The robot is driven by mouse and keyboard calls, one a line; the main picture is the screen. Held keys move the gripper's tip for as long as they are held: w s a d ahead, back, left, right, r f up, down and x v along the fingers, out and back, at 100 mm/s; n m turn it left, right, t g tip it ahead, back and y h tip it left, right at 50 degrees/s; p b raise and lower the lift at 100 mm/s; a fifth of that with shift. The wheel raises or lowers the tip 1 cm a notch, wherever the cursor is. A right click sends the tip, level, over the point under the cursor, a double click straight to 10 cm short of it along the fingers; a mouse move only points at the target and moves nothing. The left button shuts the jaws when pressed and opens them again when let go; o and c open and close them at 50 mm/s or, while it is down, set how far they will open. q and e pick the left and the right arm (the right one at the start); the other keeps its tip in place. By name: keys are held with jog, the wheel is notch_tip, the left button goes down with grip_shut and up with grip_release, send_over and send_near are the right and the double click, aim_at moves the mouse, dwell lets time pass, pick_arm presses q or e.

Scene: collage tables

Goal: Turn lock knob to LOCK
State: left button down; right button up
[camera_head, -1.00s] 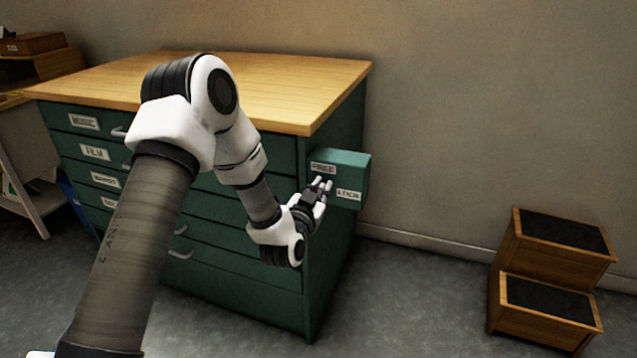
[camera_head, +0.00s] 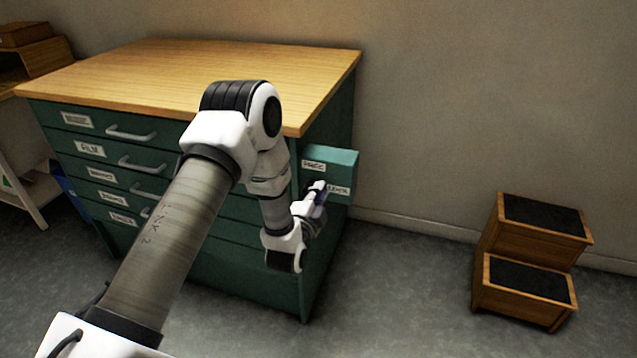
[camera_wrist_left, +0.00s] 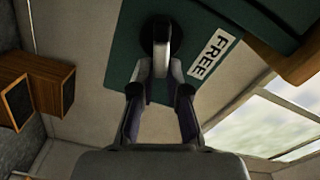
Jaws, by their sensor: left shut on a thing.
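The teal lock box (camera_head: 344,163) is on the right side of the green drawer cabinet. It has a FREE label (camera_head: 314,166) at upper left and a LOCK label (camera_head: 339,190) at lower right, partly covered by my gripper. My left gripper (camera_head: 319,188) is at the box's front and hides the knob in the head view. In the left wrist view, the knob (camera_wrist_left: 161,38) has a grey bar on a black round base. My left gripper's fingertips (camera_wrist_left: 161,76) are shut on the bar. The FREE label (camera_wrist_left: 213,54) is to its right there. My right gripper is out of view.
The green cabinet (camera_head: 222,256) has a wooden top (camera_head: 200,75) and several labelled drawers with handles. A wooden step stool (camera_head: 528,262) stands at the right. The floor between it and the cabinet is clear.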

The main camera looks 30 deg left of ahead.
pick_arm(q)
jog(key=shift+a+f+m+p, duration=0.1)
jog(key=shift+f+m+p, duration=0.15)
jog(key=shift+m+p, duration=0.65)
jog(key=shift+a+f+m+p, duration=0.15)
jog(key=shift+m+p, duration=0.3)
jog(key=shift+m, duration=0.75)
jog(key=shift+d, duration=0.1)
jog(key=shift+w, duration=0.1)
jog(key=c, duration=1.2)
grip_release()
jog(key=shift+r, duration=0.1)
jog(key=shift+o, duration=0.2)
jog(key=shift+a+f, duration=0.25)
jog(key=shift+d, duration=0.2)
